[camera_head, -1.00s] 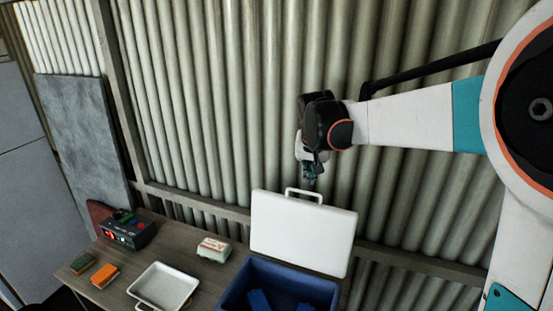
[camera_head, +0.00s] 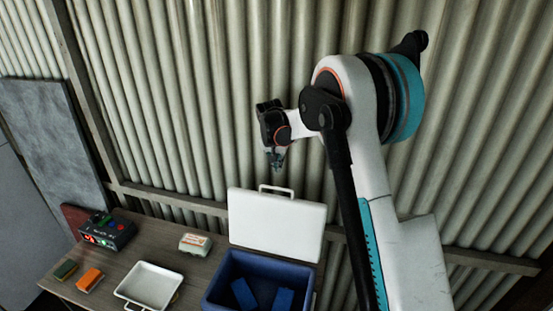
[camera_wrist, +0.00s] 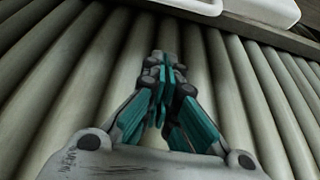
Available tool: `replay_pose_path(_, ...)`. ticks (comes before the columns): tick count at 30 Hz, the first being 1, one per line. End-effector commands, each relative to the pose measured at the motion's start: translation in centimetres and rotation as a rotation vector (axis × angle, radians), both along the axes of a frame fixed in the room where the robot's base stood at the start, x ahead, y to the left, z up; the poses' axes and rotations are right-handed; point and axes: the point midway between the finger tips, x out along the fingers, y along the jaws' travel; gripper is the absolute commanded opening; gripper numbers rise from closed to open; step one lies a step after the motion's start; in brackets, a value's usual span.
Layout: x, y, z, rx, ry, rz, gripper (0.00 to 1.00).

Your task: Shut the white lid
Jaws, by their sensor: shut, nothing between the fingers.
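The white lid (camera_head: 277,226) stands raised, tilted up at the back of a blue box (camera_head: 236,267) on the table, with a white handle (camera_head: 276,190) on its top edge. Inside the open box lie blue blocks (camera_head: 283,299). My gripper (camera_head: 275,166) is above the handle in the head view, near the corrugated wall, and does not appear to touch the lid. In the wrist view my gripper (camera_wrist: 164,75) is shut and empty, and a piece of the white lid (camera_wrist: 265,8) shows at the top edge.
On the wooden table (camera_head: 203,266) left of the box are a white tray (camera_head: 152,286), a small carton (camera_head: 194,244), a box with lit buttons (camera_head: 107,232), an orange block (camera_head: 90,279) and a green block (camera_head: 65,269). The corrugated wall (camera_head: 200,100) stands close behind.

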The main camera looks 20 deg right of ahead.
Motion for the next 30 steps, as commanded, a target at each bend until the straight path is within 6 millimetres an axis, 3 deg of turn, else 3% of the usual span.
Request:
replay_pose_path(9,1.6,-1.0,-5.1,0.001,-0.001,0.0,0.0)
replay_pose_path(18,-1.4,1.0,-5.0,0.0,0.0,0.002,0.0)
replay_pose_path(30,-1.8,1.3,-5.1,0.0,0.0,0.001,0.0)
